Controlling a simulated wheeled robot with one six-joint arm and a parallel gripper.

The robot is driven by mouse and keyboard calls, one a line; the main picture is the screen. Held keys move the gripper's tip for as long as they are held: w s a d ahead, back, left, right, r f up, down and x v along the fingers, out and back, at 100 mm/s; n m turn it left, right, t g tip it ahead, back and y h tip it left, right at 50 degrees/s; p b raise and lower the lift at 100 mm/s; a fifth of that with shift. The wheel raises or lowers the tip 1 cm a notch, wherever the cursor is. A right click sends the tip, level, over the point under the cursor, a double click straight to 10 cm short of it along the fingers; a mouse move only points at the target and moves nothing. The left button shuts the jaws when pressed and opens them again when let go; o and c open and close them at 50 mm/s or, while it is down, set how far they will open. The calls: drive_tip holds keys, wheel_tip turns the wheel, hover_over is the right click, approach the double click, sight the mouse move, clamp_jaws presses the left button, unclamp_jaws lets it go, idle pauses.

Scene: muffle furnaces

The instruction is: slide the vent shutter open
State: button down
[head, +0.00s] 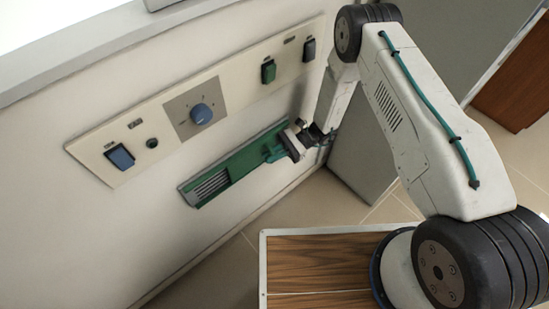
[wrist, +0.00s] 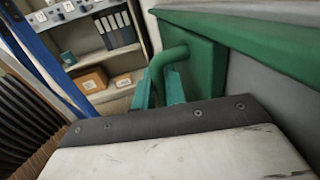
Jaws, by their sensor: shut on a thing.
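The vent shutter (head: 243,157) is a green plate in a long, tilted frame on the pale furnace wall, below the control panel. A dark slotted grille (head: 210,185) shows uncovered at the left end of the frame. My gripper (head: 274,153) is at the right part of the shutter, shut on its handle. In the wrist view, the green bent handle (wrist: 170,55) stands out from the shutter plate (wrist: 196,68), and the teal fingers of my gripper (wrist: 160,88) are around its lower part. The lower end of the handle is hidden by my gripper.
A grey cabinet (head: 365,150) stands right of the shutter. Shelves with boxes (wrist: 90,80) show farther off in the wrist view.

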drive_tip(key=shift+w+v, duration=0.2)
drive_tip(key=shift+v, duration=0.7)
drive_tip(key=shift+w+v, duration=0.15)
drive_tip(key=shift+v, duration=0.8)
drive_tip(key=shift+a, duration=0.1)
drive_tip(key=c, duration=1.8)
unclamp_jaws()
drive_tip(key=shift+w, duration=0.1)
drive_tip(key=v, duration=0.8)
